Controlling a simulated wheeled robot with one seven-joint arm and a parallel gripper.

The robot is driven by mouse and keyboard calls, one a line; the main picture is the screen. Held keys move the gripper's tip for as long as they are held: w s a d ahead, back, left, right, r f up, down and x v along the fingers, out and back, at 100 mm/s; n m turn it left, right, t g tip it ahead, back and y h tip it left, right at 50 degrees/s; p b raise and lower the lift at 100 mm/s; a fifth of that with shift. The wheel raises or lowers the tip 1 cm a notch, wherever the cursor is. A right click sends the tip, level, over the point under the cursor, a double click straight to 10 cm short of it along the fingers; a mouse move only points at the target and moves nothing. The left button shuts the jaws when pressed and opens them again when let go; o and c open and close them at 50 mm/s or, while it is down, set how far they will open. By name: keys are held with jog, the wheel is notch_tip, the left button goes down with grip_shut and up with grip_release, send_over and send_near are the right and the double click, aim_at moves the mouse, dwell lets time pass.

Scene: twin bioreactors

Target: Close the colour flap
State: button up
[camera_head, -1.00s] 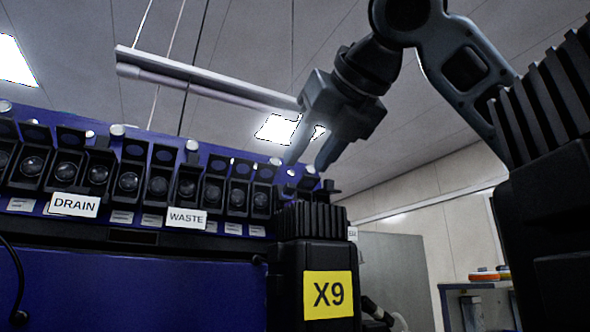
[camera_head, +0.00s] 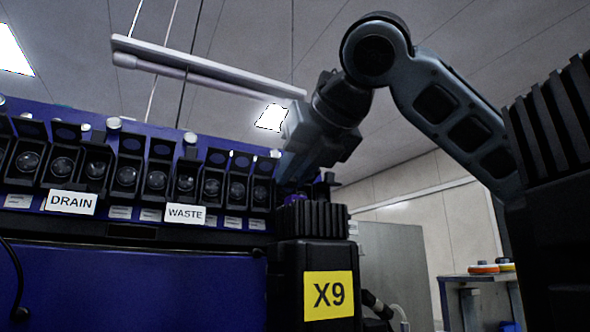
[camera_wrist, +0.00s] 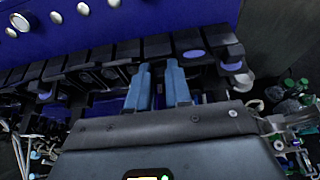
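A row of black flaps (camera_head: 162,147) with round blue discs stands raised along the top of the blue bioreactor cabinet (camera_head: 130,285). Round clear ports show below them. I cannot read any label that marks the colour flap. My gripper (camera_head: 281,176) is at the right end of this row, partly hiding the flaps there. In the wrist view, the two blue-grey fingers of my gripper (camera_wrist: 159,68) are apart with nothing between them. Their tips are close to the black flaps; I cannot tell whether they touch. A flap with a blue disc (camera_wrist: 193,54) is just right of the fingers.
Labels DRAIN (camera_head: 71,203) and WASTE (camera_head: 185,214) sit below the ports. Silver knobs (camera_wrist: 83,8) line the cabinet behind the flaps. A bench (camera_head: 485,280) stands far right.

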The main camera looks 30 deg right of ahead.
grip_shut()
jog(key=shift+f+t+b, duration=0.4)
jog(key=shift+f+b, duration=0.1)
jog(key=shift+b, duration=0.5)
jog(key=t+b, duration=0.2)
jog(key=b, duration=0.1)
jog(key=shift+f, duration=0.3)
jog(key=shift+r+t+b, duration=0.1)
jog(key=shift+t+b, duration=0.6)
jog(key=shift+b, duration=0.1)
jog(key=shift+r, duration=0.1)
